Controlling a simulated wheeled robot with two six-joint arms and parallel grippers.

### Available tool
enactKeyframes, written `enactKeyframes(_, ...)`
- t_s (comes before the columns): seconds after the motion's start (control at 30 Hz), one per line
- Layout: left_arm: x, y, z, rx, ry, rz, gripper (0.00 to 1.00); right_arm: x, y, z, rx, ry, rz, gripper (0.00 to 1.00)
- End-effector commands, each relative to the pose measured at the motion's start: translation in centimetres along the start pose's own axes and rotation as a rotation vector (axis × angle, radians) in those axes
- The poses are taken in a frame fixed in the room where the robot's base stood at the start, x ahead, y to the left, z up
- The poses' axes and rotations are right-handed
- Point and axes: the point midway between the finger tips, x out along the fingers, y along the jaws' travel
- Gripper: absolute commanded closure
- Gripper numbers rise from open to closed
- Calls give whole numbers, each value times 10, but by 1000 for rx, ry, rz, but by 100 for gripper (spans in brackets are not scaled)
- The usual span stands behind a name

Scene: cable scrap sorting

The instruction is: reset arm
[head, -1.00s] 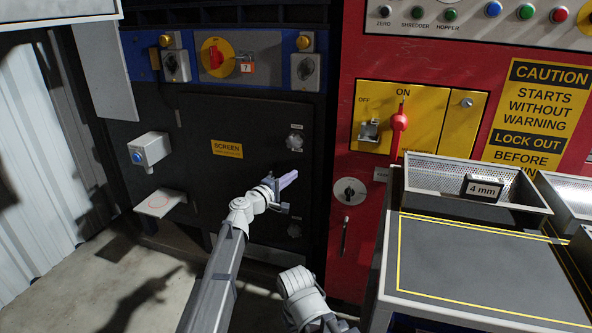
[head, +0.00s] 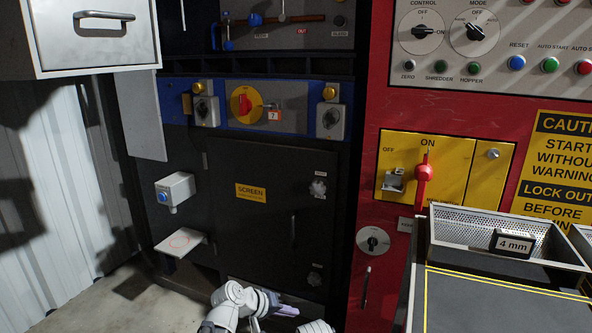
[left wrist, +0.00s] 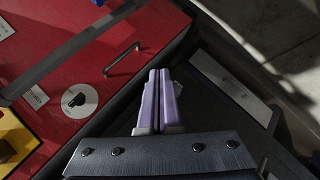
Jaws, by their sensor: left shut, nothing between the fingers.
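My left gripper (head: 266,304) is low in the head view, in front of the lower part of the black screen door (head: 230,240). In the left wrist view its two purple fingers (left wrist: 160,95) lie together with nothing between them. In that view a red panel (left wrist: 90,60) with a round keyed switch (left wrist: 75,99) and a black handle is left of the fingers. At the bottom edge of the head view, a white rounded arm part of mine shows to the right of the left gripper. The right gripper does not show.
A red cabinet with a yellow isolator panel (head: 484,170) and red lever (head: 423,172) stands at the right. A perforated tray (head: 460,236) marked 4 mm sits on a bench (head: 490,305). A small shelf (head: 181,243) juts out at left. A grey drawer box (head: 95,48) is upper left.

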Motion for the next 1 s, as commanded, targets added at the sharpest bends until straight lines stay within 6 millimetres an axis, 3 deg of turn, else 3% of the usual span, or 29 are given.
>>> enactKeyframes(0.03,-10,-22,23,36,-50,-88,100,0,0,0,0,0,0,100)
enactKeyframes(0.2,-41,-85,68,115,-193,-351,100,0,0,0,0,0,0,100)
enactKeyframes(0.53,-113,-161,120,157,-383,-728,100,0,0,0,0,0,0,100)
enactKeyframes(0.6,-102,-143,126,204,-410,-718,100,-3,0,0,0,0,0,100)
enactKeyframes(1.0,-80,-80,177,415,-558,-739,100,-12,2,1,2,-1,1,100)
